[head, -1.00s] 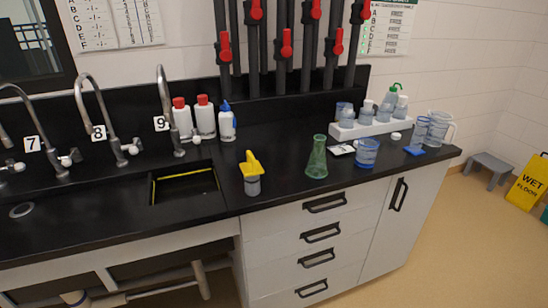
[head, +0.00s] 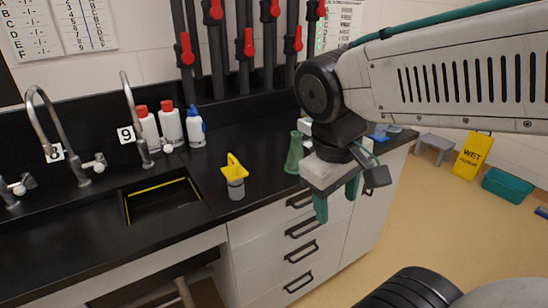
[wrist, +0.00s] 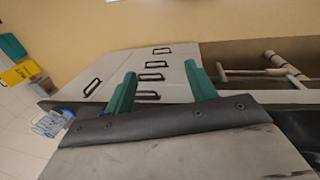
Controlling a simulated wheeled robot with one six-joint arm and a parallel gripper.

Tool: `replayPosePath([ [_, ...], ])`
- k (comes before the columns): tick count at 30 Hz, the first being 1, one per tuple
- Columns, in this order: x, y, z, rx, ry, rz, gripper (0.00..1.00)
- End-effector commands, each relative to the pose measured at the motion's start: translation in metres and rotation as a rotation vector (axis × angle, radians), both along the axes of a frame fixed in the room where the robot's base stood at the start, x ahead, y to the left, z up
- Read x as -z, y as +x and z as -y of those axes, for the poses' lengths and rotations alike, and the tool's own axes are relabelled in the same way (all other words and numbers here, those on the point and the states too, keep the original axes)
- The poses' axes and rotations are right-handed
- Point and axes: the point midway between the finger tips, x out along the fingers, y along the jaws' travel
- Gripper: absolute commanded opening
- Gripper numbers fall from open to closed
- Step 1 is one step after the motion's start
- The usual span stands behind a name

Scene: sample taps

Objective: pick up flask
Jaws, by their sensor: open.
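The green glass flask (head: 294,153) stands upright on the black counter, near its front edge. My arm and gripper hide its right side in the head view. My gripper (head: 338,203) is open and empty, with green fingers pointing down. It is in front of the counter, to the right of the flask and apart from it as far as I can tell. In the wrist view the open fingers (wrist: 160,90) face the drawer fronts, and I do not see the flask there.
A yellow-topped container (head: 236,180) stands left of the flask, near the sink (head: 160,200). White bottles (head: 170,124) stand behind the sink. Blue-marked beakers (wrist: 50,125) show at the left in the wrist view. Drawer handles (head: 300,228) stick out below the counter.

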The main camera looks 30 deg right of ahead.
Motion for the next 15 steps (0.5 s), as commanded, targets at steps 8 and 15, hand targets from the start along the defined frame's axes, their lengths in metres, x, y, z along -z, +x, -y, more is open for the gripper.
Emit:
replayPosePath([
  [8,0.011,0.06,0.089,-0.373,-0.525,-0.39,0.56],
  [15,0.017,0.156,0.128,-0.788,-0.959,-0.702,0.56],
])
